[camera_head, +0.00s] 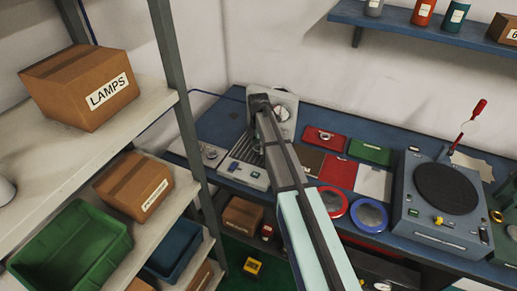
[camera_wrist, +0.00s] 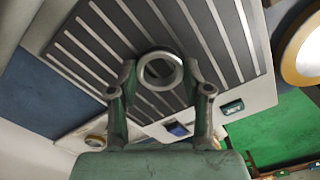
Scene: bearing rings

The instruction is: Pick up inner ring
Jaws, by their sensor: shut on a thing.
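The inner ring, a plain grey metal ring (camera_wrist: 143,74), sits between my two fingers in the wrist view. My gripper (camera_wrist: 160,88) is shut on it, one finger on each side. Behind the ring is a dark ridged plate (camera_wrist: 95,48) with pale stripes. I cannot tell how far the ring is from the plate. In the head view, my arm reaches over the pale bench machine (camera_head: 250,177) with its ridged top and hides the gripper and ring.
A pale upright unit with a dial (camera_head: 284,112) stands close behind the arm's end. Red ring-shaped dish (camera_head: 333,215), blue one (camera_head: 369,229) and a turntable machine (camera_head: 410,220) lie to the right. Shelving with a LAMPS box (camera_head: 65,80) stands at the left.

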